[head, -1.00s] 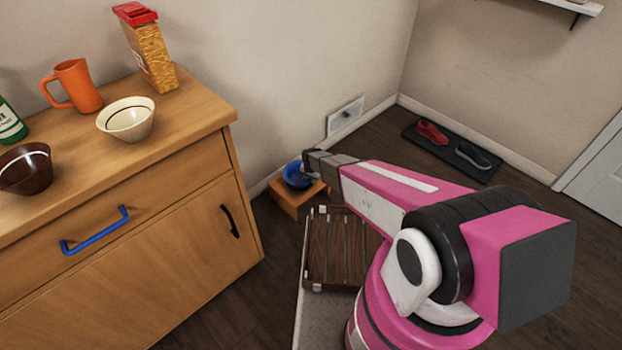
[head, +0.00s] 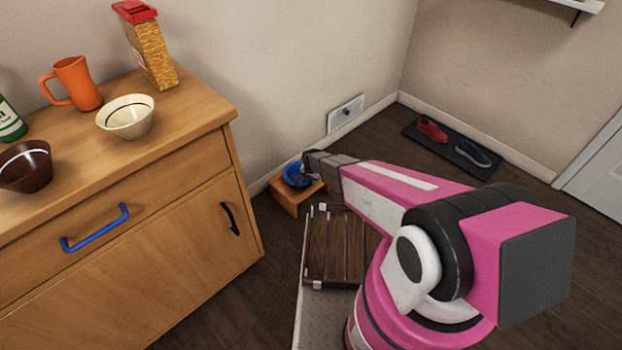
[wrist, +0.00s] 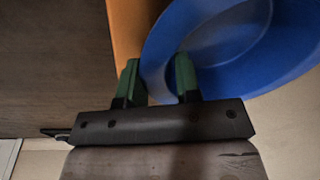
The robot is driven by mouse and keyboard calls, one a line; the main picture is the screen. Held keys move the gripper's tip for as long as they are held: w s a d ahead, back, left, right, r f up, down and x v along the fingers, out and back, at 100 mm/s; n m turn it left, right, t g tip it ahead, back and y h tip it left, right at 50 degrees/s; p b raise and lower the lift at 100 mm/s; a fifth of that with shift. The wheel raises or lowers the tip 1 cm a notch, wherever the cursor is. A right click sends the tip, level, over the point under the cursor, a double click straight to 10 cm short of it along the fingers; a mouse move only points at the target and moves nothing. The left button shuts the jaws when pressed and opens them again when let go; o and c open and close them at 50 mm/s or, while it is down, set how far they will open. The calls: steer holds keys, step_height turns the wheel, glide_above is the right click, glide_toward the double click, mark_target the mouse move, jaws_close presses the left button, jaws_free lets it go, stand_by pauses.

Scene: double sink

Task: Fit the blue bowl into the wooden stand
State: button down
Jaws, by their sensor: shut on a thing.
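The blue bowl (head: 294,176) is at the small orange-brown wooden stand (head: 287,200) on the floor beside the cabinet. My gripper (head: 307,168) is shut on the bowl's rim and partly covers the bowl in the head view. In the wrist view, the green fingertips (wrist: 158,80) pinch the rim of the bowl (wrist: 225,45). The bowl looks tilted in the head view. A strip of the stand (wrist: 128,30) shows beside it in the wrist view. Whether the bowl touches the stand or hangs just above it cannot be told.
The wooden cabinet (head: 150,240) stands close on the left, bearing a cream bowl (head: 126,117), a brown bowl (head: 24,168), an orange jug (head: 74,84) and a cereal box (head: 148,48). The wall is just behind the stand. Shoes on a mat (head: 448,150) lie to the right.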

steer(key=shift+f, duration=0.7)
steer(key=c, duration=0.7)
jaws_free()
steer(key=shift+c, duration=0.2)
steer(key=shift+r, duration=0.1)
steer(key=r, duration=0.3)
steer(key=s+r, duration=0.1)
steer(key=r, duration=0.6)
steer(key=shift+s+r, duration=0.25)
steer(key=s+d+r+n, duration=0.1)
steer(key=s+d+r, duration=0.4)
steer(key=d+r, duration=0.4)
steer(key=s+d+r+n+g, duration=0.1)
steer(key=s+d+r, duration=0.5)
steer(key=d+r, duration=0.3)
steer(key=s+d+r+n, duration=0.2)
steer(key=s+d+r, duration=0.4)
steer(key=d+r, duration=0.3)
step_height(320, 180, up, 4)
steer(key=shift+s+d+g, duration=0.15)
steer(key=shift+s+g, duration=0.1)
steer(key=shift+g, duration=0.05)
